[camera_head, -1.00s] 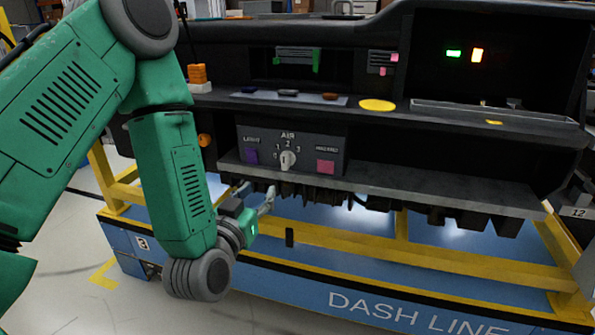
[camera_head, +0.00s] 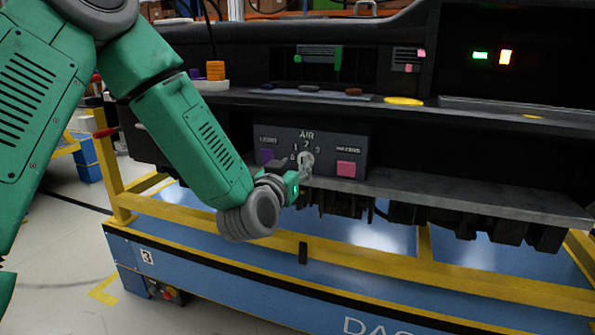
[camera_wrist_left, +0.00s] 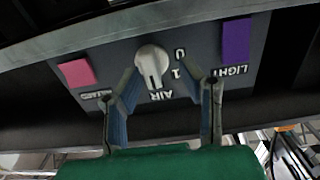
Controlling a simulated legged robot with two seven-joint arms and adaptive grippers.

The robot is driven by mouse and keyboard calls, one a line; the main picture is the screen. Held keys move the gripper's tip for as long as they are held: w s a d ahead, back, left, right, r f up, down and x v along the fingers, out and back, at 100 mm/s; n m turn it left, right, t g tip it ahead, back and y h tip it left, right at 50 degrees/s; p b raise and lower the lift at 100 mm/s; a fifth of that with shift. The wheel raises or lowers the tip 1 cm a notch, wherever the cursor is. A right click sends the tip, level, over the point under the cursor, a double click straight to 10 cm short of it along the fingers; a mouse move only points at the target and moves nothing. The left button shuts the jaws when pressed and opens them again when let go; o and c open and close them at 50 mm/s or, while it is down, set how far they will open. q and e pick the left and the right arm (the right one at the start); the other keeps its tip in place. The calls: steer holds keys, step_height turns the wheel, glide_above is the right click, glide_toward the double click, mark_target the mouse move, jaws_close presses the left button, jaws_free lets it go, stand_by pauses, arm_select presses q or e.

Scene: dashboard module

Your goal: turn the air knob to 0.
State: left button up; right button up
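The air knob (camera_head: 306,157) is a pale round dial on the dark panel under the AIR label, and it is partly covered by my left gripper (camera_head: 304,172) in the head view. In the left wrist view, which is upside down, the white knob (camera_wrist_left: 152,60) shows clearly, its ridge pointing towards the AIR lettering. The 0 and 1 marks show to its right there. My left gripper (camera_wrist_left: 160,76) is open, with one finger on each side of the knob's ridge; I cannot tell whether they touch it. My right gripper is not in view.
A purple light button (camera_head: 266,157) and a pink hazard button (camera_head: 346,169) flank the knob. A grey ledge (camera_head: 420,195) runs below the panel and a shelf (camera_head: 370,98) above. A yellow and blue frame carries the dashboard.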

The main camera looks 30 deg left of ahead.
arm_select(q)
steer(key=shift+w+d, duration=0.25)
steer(key=shift+w, duration=0.25)
steer(key=shift+w+d+r, duration=0.3)
steer(key=shift+w+d, duration=0.1)
steer(key=shift+d, duration=0.05)
steer(key=shift+a+f, duration=0.1)
steer(key=shift+a, duration=0.3)
steer(key=shift+c, duration=0.3)
steer(key=shift+a+f, duration=0.15)
steer(key=shift+a, duration=0.15)
jaws_close()
steer(key=shift+d, duration=0.3)
steer(key=shift+a+n, duration=0.15)
steer(key=shift+n, duration=0.75)
steer(key=n+p, duration=0.1)
steer(key=n, duration=1)
steer(key=shift+a+f+n, duration=0.1)
steer(key=shift+f+n, duration=0.1)
steer(key=shift+n, duration=0.1)
steer(key=n+b, duration=0.1)
steer(key=n, duration=0.3)
steer(key=shift+s+f, duration=0.1)
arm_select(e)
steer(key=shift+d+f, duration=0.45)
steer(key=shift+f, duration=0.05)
arm_select(q)
steer(key=shift+n, duration=0.4)
